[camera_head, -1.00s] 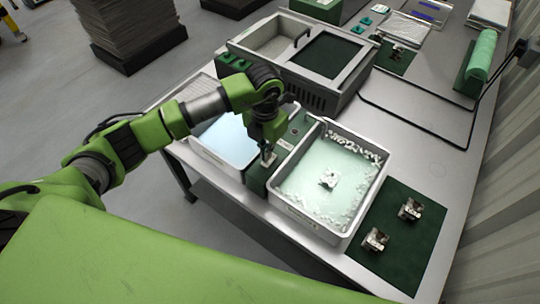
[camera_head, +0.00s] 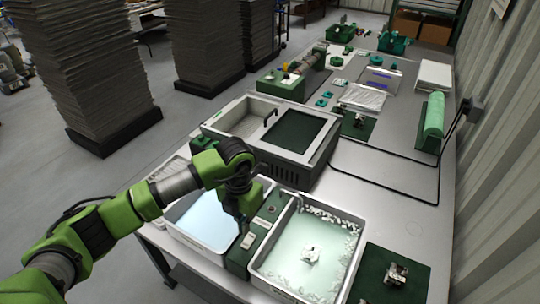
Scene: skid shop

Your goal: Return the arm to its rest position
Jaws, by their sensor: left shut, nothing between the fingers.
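My left arm, green and dark grey, comes in from the left. Its left gripper (camera_head: 243,228) points down over the green block between two white trays. The gripper is shut and holds nothing. The left tray (camera_head: 177,232) holds bluish liquid. The right tray (camera_head: 262,268) holds pale green liquid with foam along its edges and a small whitish part (camera_head: 310,254) in it. My right gripper is out of view.
A metal part (camera_head: 396,273) sits on a dark green mat (camera_head: 414,290) at the right. A grey lidded unit (camera_head: 318,165) stands behind the trays. A black wire frame (camera_head: 385,182) lies at the right. Stacks of grey sheets (camera_head: 90,70) stand on the floor.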

